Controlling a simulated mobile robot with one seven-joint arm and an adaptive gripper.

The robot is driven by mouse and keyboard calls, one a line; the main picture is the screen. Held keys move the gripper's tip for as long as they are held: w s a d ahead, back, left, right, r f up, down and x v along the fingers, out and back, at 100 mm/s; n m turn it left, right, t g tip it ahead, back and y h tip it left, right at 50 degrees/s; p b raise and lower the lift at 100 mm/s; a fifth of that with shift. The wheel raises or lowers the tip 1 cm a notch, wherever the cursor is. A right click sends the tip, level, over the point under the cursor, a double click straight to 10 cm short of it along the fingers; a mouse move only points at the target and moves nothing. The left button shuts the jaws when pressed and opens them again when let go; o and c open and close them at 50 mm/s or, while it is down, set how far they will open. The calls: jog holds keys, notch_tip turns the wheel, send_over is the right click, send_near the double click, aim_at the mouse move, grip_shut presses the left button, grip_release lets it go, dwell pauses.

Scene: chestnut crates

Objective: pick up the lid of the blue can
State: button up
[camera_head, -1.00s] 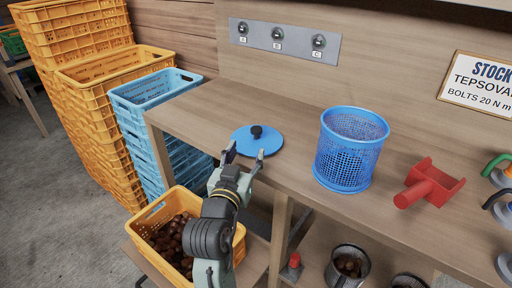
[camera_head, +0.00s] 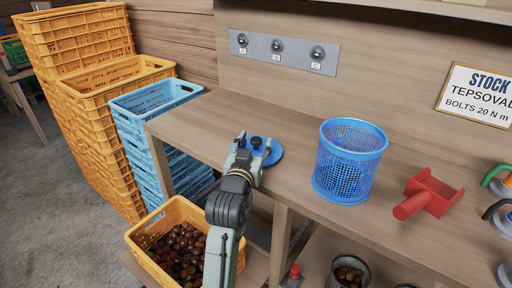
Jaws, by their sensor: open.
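The blue lid (camera_head: 275,154) is a flat round disc with a dark knob (camera_head: 256,142) on top. It lies on the wooden bench, left of the blue mesh can (camera_head: 348,162). The can stands upright without a lid. My gripper (camera_head: 254,143) is open over the lid, with its fingertips near the knob, one to each side in the picture. The gripper hides the lid's left and near parts. I cannot tell whether the fingers touch the knob or lid.
A red scoop (camera_head: 428,194) lies right of the can on the bench (camera_head: 205,124). A panel with three knobs (camera_head: 284,51) is on the back wall. A yellow crate (camera_head: 141,246) of chestnuts stands below. Blue crates (camera_head: 125,125) and yellow crates (camera_head: 85,105) are stacked at left.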

grip_shut()
dwell(0.7)
